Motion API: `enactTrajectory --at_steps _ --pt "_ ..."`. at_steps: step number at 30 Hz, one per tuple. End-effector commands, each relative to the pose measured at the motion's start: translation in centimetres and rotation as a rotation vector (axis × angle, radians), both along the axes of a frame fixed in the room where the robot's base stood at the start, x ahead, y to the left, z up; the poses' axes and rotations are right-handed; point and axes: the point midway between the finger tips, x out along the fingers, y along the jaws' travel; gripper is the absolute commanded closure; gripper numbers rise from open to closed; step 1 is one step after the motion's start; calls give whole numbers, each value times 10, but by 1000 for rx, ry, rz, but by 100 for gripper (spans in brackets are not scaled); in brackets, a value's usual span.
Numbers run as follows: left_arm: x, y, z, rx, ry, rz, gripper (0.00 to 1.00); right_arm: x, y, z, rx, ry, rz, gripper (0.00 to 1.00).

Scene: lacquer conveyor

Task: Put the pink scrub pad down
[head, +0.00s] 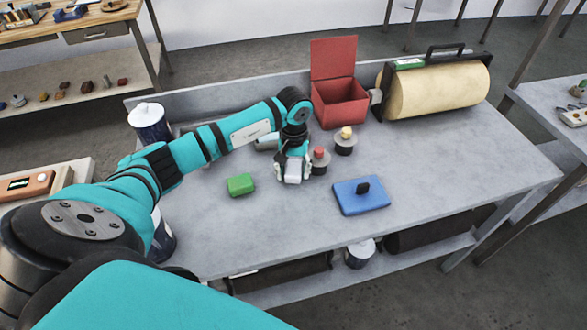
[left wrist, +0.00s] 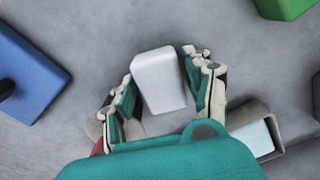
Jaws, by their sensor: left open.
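I see no clearly pink pad in either view. A pale white-grey block (left wrist: 158,80) lies between the fingers of my left gripper (left wrist: 163,88) in the left wrist view. The fingers stand open on either side of it, close to its sides; whether they touch it is hard to tell. In the head view my left gripper (head: 293,172) points down at the middle of the grey table (head: 420,165), with the white block (head: 293,179) at its fingertips. The block seems to be at table height. My right gripper is not in view.
A green block (head: 240,184) lies left of the gripper, and a blue pad with a black knob (head: 361,197) lies right. Red-topped (head: 319,162) and yellow-topped (head: 345,142) round pieces stand close by. An open red box (head: 338,103) and a cream roll (head: 435,90) stand behind.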

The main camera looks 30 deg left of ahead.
Motion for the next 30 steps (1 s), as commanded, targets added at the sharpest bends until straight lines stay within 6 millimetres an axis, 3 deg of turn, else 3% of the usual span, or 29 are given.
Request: enactTrajectory --at_steps 5,21,30 --pt "1 0 8 0 -3 -1 48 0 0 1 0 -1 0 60" --pt "1 0 110 0 -4 0 48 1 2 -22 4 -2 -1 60" --pt "0 0 123 0 1 0 48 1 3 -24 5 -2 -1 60"
